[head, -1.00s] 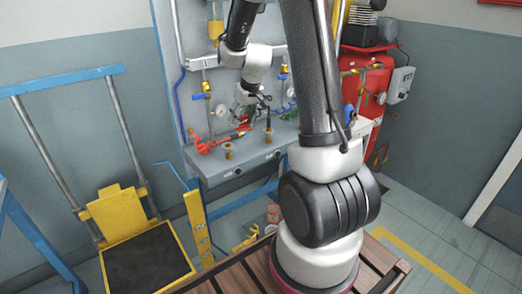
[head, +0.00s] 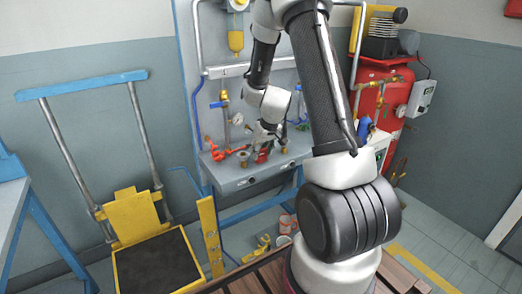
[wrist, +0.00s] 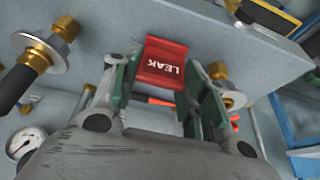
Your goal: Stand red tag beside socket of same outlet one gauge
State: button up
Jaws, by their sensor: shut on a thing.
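My gripper (head: 264,143) is shut on the red tag (wrist: 163,62), which reads LEAK. The tag sits between the two green-padded fingers (wrist: 160,82) in the wrist view, low over the bench; I cannot tell if it touches. In the head view the tag (head: 262,156) shows small beneath the gripper. One brass socket (wrist: 222,78) is just right of the fingers in the wrist view. Another brass fitting (wrist: 38,58) with a black hose is at the left. A round gauge (wrist: 27,143) is at lower left; a gauge also shows on the panel in the head view (head: 237,118).
The grey bench (head: 232,183) runs below the panel. A red valve or tool (head: 220,153) lies left of the gripper. A red tank (head: 375,95) stands right. A yellow cart (head: 135,220) stands left, and a yellow post (head: 210,235) stands before the bench.

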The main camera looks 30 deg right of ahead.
jog(key=shift+f, duration=0.1)
jog(key=o, duration=0.9)
jog(key=s+a+v, duration=0.1)
jog(key=a+v, duration=0.1)
jog(key=v, duration=0.9)
jog(key=s+a+f+v, duration=0.1)
jog(key=a+v, duration=0.1)
jog(key=v, duration=0.9)
jog(key=s+a+r, duration=0.1)
jog(key=s+r, duration=0.1)
jog(key=s, duration=0.4)
jog(key=s+a+r, duration=0.1)
jog(key=s+r, duration=0.2)
jog(key=s, duration=0.4)
jog(key=s+a+r, duration=0.1)
jog(key=s+r, duration=0.1)
jog(key=s, duration=0.5)
jog(key=shift+s+a+r, duration=0.2)
jog(key=shift+a+r, duration=0.05)
jog(key=shift+a, duration=0.05)
